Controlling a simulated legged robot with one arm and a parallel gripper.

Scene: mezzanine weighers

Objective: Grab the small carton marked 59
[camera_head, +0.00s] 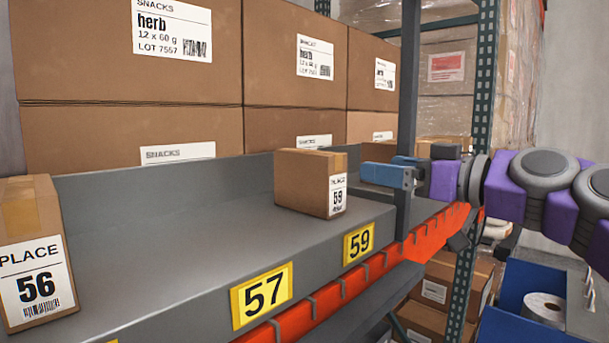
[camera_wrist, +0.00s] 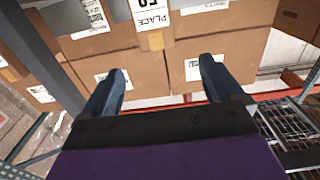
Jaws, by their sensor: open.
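The small brown carton marked 59 (camera_head: 300,182) stands upright on the grey shelf, above the yellow 59 tag, its white PLACE label facing right. My gripper (camera_head: 378,168) is to the right of it in the head view, blue fingers pointing left towards it. The fingers are apart and a gap separates them from the carton. In the wrist view my gripper (camera_wrist: 158,78) is open with nothing between its fingertips. The PLACE label of the carton (camera_wrist: 152,14) shows upside down at the top edge there, beyond the fingers; its number is partly cut off.
A carton marked 56 (camera_head: 32,250) stands at the left on the same shelf (camera_head: 170,230). Large SNACKS boxes (camera_head: 130,50) are stacked behind. A grey upright post (camera_head: 409,70) stands by my gripper. A blue bin (camera_head: 520,290) is lower right. Bare shelf lies between both small cartons.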

